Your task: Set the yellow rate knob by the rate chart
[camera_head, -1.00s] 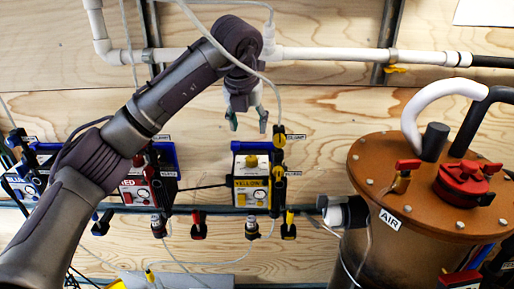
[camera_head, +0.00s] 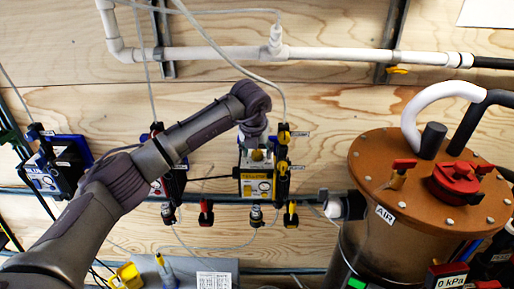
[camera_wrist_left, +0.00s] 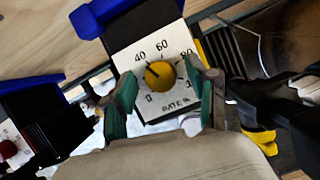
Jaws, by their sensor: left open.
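The yellow rate knob (camera_wrist_left: 160,74) sits on a white dial face marked RATE %, with its dark pointer line toward the 40 side. In the head view the knob (camera_head: 257,154) tops the yellow-labelled box (camera_head: 256,188) on the wall rail. My left gripper (camera_wrist_left: 162,78) is open, its green fingers on either side of the knob; contact cannot be told. In the head view my left gripper (camera_head: 253,139) is just above the box, its fingers mostly hidden. A white printed sheet (camera_head: 214,281) lies on a grey case at the bottom; its text is too small to read.
A blue-and-black box (camera_head: 52,175) hangs at the left, and a red-labelled box (camera_head: 157,187) is partly behind my arm. Valves hang below the rail. A brown-lidded tank (camera_head: 430,180) stands at the right. A white pipe (camera_head: 350,54) and hose run above.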

